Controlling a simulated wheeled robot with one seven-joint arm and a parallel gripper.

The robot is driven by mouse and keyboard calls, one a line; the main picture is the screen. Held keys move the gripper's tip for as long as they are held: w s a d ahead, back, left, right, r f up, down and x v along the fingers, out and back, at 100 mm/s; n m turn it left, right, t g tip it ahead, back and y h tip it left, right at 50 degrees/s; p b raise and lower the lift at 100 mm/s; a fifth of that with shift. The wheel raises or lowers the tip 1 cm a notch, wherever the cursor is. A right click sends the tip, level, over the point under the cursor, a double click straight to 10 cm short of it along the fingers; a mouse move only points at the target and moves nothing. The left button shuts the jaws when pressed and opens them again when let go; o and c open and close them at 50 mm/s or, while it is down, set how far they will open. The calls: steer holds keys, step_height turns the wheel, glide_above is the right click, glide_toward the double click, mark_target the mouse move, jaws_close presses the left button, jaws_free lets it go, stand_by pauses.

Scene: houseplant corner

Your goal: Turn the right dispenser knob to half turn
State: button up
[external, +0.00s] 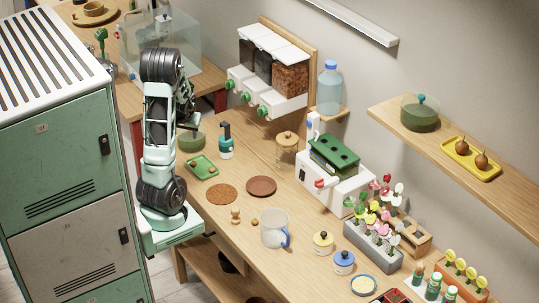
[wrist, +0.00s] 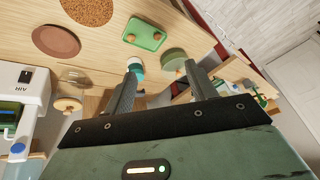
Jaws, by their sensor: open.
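The dispenser (external: 268,75) hangs on a wooden back board at the back of the bench in the external view. It has three clear bins with white lids, filled with dark and reddish-brown contents. A white spout with a green knob sits under each bin. The right dispenser knob (external: 262,112) is the one nearest the camera; its angle is too small to read. My gripper (external: 188,112) is left of the dispenser, apart from the knobs, and partly hidden by my arm. In the wrist view my gripper (wrist: 163,80) is open and empty. The dispenser cannot be made out there.
A teal pump bottle (external: 226,142), a green bowl (external: 191,141) and a green tray (external: 202,167) stand below my gripper. A glass tank (external: 160,45) stands behind my arm.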

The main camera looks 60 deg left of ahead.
steer(key=w+a+t+y+p, duration=0.1)
steer(key=w+a+t+y, duration=0.15)
steer(key=w+a, duration=0.45)
steer(key=t+h+p, duration=0.4)
steer(key=t+h, duration=0.6)
steer(key=t, duration=0.1)
glide_toward(262, 112)
steer(key=a+p+x, duration=0.1)
steer(key=p+x, duration=0.4)
steer(key=x, duration=0.3)
steer(key=shift+d+f+p, duration=0.15)
steer(key=shift+d+p, duration=0.05)
steer(key=shift+p, duration=0.15)
steer(key=shift+w, duration=0.1)
steer(key=c, duration=1)
